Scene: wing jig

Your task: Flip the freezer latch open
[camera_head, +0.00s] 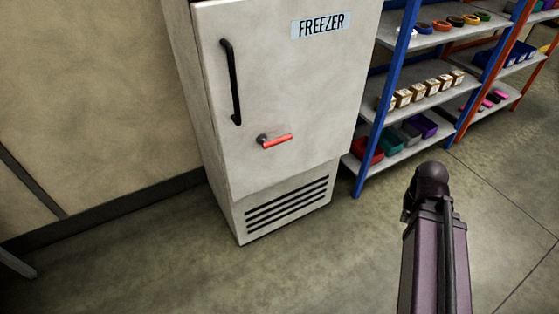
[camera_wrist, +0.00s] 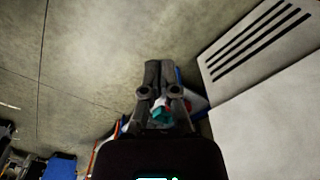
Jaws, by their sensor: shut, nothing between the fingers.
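The freezer (camera_head: 290,80) is a tall off-white cabinet with its door shut and a "FREEZER" label near the top. The latch (camera_head: 277,141) is a red lever on a dark round pivot, low on the door. It lies nearly level, pointing right and slightly up. A black vertical door handle (camera_head: 232,82) is above and left of it. My gripper (camera_wrist: 159,66) is shut and empty in the wrist view. The freezer's lower front (camera_wrist: 265,115) shows at the right there, apart from the fingers; the latch is not in that view. My gripper cannot be made out in the head view.
A blue-posted shelf (camera_head: 420,105) with small boxes, rings and coloured bins stands right of the freezer. An orange-posted shelf (camera_head: 470,110) is beyond it. A wall (camera_head: 80,90) is at the left. The floor (camera_head: 300,265) before the freezer is clear.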

